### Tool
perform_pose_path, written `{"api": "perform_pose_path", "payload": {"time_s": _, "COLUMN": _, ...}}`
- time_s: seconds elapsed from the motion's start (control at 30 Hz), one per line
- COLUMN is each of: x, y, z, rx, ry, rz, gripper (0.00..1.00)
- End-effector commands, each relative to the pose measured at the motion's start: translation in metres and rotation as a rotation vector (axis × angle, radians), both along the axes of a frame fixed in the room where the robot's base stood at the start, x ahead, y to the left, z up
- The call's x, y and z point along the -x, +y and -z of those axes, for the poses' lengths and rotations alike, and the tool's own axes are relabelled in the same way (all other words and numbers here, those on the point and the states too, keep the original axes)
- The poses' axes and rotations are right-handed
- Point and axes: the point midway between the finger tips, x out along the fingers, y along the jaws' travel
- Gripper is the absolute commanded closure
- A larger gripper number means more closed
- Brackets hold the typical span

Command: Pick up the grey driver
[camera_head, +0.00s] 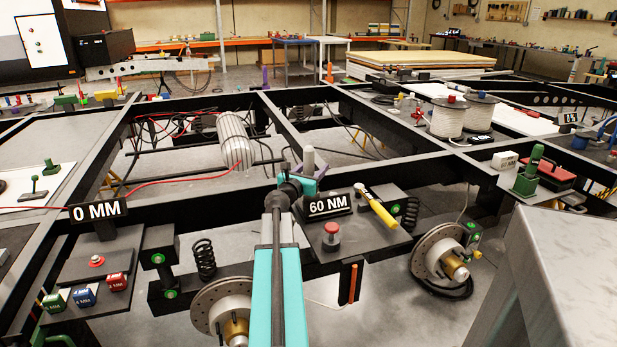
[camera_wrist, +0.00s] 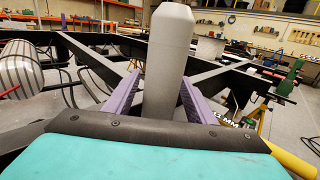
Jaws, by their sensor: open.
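The grey driver (camera_wrist: 170,65) stands upright in the middle of the wrist view, a thick grey cylinder with a narrower top. My gripper (camera_wrist: 160,88) is open, with one purple finger on each side of the driver. A gap shows on the left side; I cannot tell whether the right finger touches it. In the head view, the driver (camera_head: 308,158) stands behind the turquoise end of my gripper (camera_head: 308,172). Its lower end is hidden there.
A "60 NM" sign (camera_head: 330,205), a yellow-handled tool (camera_head: 378,208) and a red-topped piece (camera_head: 331,236) are close on the right. Black chassis beams (camera_head: 390,185) run around the gripper. A striped grey cylinder (camera_head: 235,140) lies to the left.

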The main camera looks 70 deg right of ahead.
Motion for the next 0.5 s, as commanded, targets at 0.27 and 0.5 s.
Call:
{"api": "perform_pose_path", "payload": {"time_s": 0.27, "x": 0.0005, "y": 0.0001, "z": 0.0000, "rx": 0.000, "ry": 0.000, "rz": 0.000, "gripper": 0.50}}
{"api": "perform_pose_path", "payload": {"time_s": 0.5, "x": 0.0006, "y": 0.0001, "z": 0.0000, "rx": 0.000, "ry": 0.000, "rz": 0.001, "gripper": 0.50}}
